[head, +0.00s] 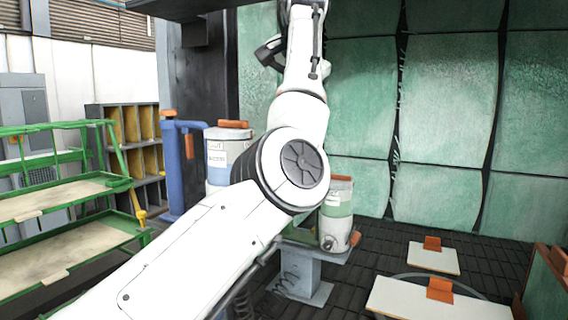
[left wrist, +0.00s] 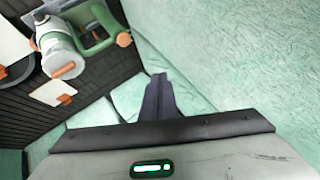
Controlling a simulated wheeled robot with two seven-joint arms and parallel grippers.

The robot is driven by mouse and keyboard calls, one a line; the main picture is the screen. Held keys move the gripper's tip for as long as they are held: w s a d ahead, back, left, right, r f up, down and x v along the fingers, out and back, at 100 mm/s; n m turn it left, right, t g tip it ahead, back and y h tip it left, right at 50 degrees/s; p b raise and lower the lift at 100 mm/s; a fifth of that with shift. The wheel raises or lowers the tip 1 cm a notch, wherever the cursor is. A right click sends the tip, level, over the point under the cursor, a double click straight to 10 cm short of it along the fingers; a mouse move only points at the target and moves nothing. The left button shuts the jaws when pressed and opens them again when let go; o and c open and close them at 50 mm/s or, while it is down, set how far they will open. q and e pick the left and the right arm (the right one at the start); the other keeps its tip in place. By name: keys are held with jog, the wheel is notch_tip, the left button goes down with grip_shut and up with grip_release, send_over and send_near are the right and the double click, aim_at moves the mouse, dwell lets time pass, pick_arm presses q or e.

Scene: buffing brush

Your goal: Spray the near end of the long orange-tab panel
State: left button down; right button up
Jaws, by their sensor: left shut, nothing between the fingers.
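The long white panel (head: 395,296) with an orange tab (head: 440,290) lies low at the bottom right of the head view, partly cut by the frame edge. A smaller white panel (head: 420,259) with its own orange tab (head: 432,243) lies just behind it. A green and white canister (head: 337,205) with orange parts stands on a grey pedestal; what appears to be the same canister (left wrist: 60,52) shows in the left wrist view beside a green handle (left wrist: 100,28). My left arm rises across the head view. My left gripper (left wrist: 158,82) is shut and empty, near green wall padding. My right gripper is unseen.
Green quilted padding (head: 445,100) covers the back wall. A blue-and-white drum (head: 219,150) stands by a blue post (head: 178,165). A green rack (head: 60,195) and shelves (head: 152,160) fill the left. Dark floor (head: 400,235) lies open between pedestal and panels.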

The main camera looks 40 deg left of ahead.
pick_arm(q)
jog(key=shift+f, duration=0.1)
notch_tip(320, 180, down, 6)
jog(key=shift+f, duration=0.1)
jog(key=shift+f+b, duration=1)
jog(key=shift+f, duration=0.25)
dwell(1.2)
jog(key=shift+f, duration=0.4)
jog(key=shift+f+b, duration=0.4)
jog(key=shift+f, duration=0.15)
dwell(4.1)
